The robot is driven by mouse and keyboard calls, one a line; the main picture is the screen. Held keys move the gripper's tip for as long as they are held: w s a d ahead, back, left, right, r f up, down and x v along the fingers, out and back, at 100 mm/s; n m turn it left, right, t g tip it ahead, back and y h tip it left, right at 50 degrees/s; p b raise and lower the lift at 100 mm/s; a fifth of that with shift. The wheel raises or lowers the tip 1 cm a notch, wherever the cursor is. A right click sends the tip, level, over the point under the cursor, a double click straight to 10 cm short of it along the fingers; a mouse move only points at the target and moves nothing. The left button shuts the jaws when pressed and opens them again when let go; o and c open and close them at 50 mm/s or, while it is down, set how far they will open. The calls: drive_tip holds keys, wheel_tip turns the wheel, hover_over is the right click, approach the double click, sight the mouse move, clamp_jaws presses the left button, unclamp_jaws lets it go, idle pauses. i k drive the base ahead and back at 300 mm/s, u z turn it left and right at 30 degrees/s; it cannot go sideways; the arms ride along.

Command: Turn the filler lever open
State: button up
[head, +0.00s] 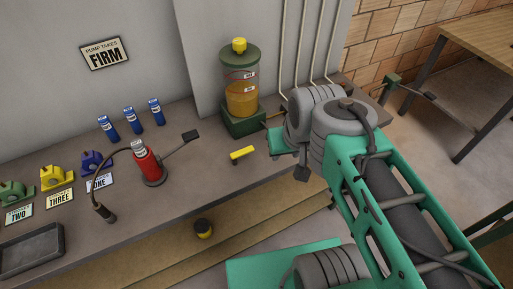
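The filler (240,90) stands at the back of the bench, a clear tank of amber liquid with a green lid, yellow knob and green base. A short yellow bar-shaped handle (242,153) shows in front of its base; it looks like the lever, but I cannot tell how it is attached. My gripper (295,160) is at the end of my green and grey arm, right of the yellow handle and apart from it. My wrist hides most of it, so its opening does not show.
A red hand pump (150,165) with a black hose and pedal stands left of the handle. Pipes (303,45) run up the wall behind my arm.

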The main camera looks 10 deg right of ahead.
sight(238, 153)
drive_tip(key=z, duration=0.6)
drive_tip(key=i, duration=0.35)
drive_tip(key=u, duration=3.25)
